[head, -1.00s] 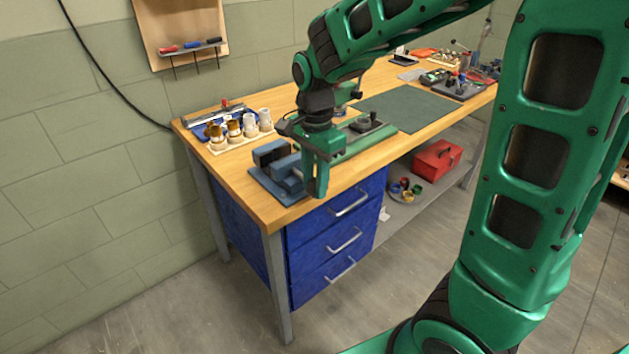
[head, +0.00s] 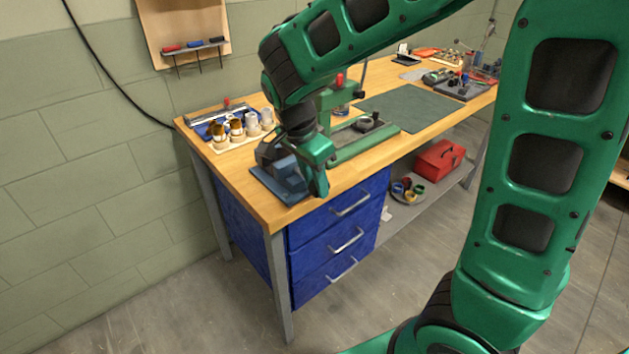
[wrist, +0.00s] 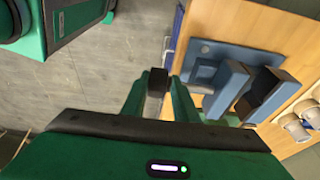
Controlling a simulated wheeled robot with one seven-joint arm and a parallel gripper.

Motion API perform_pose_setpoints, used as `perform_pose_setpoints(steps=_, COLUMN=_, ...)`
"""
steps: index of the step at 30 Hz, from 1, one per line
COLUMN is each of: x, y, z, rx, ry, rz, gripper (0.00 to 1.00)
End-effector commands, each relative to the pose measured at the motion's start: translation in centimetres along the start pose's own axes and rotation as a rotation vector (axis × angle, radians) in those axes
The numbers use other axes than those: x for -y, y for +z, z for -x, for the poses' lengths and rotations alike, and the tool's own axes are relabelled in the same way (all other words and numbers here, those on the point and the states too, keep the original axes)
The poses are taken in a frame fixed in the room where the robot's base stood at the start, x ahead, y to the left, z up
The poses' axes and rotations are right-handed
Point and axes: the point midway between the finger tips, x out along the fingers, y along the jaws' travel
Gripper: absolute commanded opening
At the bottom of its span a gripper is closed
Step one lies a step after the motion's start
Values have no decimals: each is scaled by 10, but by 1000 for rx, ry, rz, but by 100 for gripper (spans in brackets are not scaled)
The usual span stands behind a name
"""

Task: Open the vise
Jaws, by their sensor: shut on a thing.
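The blue vise (head: 284,186) is on the near left corner of the wooden bench. In the wrist view, its blue base (wrist: 204,49) and two jaws with dark faces show, with a gap between the jaws. My gripper (head: 321,188) is at the vise's right side and tilted. In the wrist view, my gripper (wrist: 166,100) is shut on the vise handle (wrist: 157,79), a metal bar with a dark end cap between the fingers. My wrist hides part of the far jaw in the head view.
A holder with several white and brown-topped cups (head: 237,130) stands behind the vise. A green machine (head: 352,145) with a grey tray is just right of my gripper. A green mat (head: 408,108) lies farther back. Blue drawers (head: 335,235) are below.

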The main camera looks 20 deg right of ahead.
Motion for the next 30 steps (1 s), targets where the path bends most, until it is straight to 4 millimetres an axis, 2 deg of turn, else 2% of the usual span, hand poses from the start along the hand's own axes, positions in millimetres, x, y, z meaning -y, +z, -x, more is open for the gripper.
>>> perform_pose_setpoints(steps=2, x=-5, y=1, z=-2, rx=1, ry=15, rz=2, gripper=4)
perform_pose_setpoints(steps=3, x=-5, y=1, z=-2, rx=1, ry=15, rz=2, gripper=34)
perform_pose_setpoints(steps=4, x=-5, y=1, z=-3, rx=1, ry=15, rz=3, gripper=39)
perform_pose_setpoints(steps=13, x=-2, y=0, z=0, rx=2, ry=7, rz=2, gripper=39)
perform_pose_setpoints(steps=17, x=-1, y=1, z=9, rx=2, ry=5, rz=2, gripper=39)
perform_pose_setpoints(steps=30, x=0, y=0, z=85, rx=3, ry=7, rz=2, gripper=39)
